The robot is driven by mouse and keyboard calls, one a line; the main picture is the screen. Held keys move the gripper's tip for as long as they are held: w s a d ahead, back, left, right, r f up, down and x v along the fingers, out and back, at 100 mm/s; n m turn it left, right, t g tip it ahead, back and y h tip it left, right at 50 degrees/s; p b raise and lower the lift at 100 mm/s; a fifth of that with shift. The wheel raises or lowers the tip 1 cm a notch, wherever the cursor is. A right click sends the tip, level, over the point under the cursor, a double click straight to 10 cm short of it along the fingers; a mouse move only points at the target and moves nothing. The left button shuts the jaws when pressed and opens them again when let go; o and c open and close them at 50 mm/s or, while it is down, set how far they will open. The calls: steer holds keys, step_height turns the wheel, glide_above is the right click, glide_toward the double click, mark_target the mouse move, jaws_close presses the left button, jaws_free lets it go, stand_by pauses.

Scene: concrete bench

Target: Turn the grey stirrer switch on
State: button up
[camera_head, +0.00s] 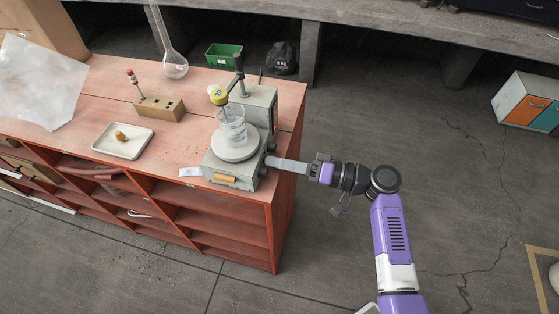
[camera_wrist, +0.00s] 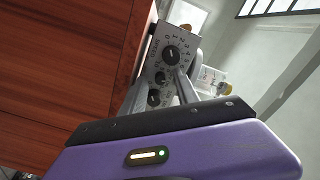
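The grey stirrer (camera_head: 212,162) stands on the right end of the red bench, with a beaker of clear liquid (camera_head: 232,126) on its round white plate (camera_head: 235,148). In the wrist view its grey side panel (camera_wrist: 184,42) carries a large black dial (camera_wrist: 171,54) with numbers around it, a smaller dark control (camera_wrist: 160,78) below, and another dark knob (camera_wrist: 154,98) lower. I cannot tell which is the switch or its setting. My gripper (camera_head: 271,161) reaches the panel from the right. In the wrist view my gripper (camera_wrist: 160,76) has its fingers apart, either side of the lower controls; contact is unclear.
A wooden block (camera_head: 160,107), a white tray (camera_head: 106,146) with a small brown item and a white card (camera_head: 190,172) lie left of the stirrer. Open floor lies right of the bench.

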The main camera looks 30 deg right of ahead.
jaws_close()
steer(key=shift+m, duration=0.3)
steer(key=m+p, duration=0.1)
steer(key=m, duration=0.2)
steer(key=shift+r+p, duration=0.15)
steer(key=shift+p, duration=0.25)
steer(key=shift+m+p, duration=0.95)
steer(key=shift+m, duration=1.15)
jaws_free()
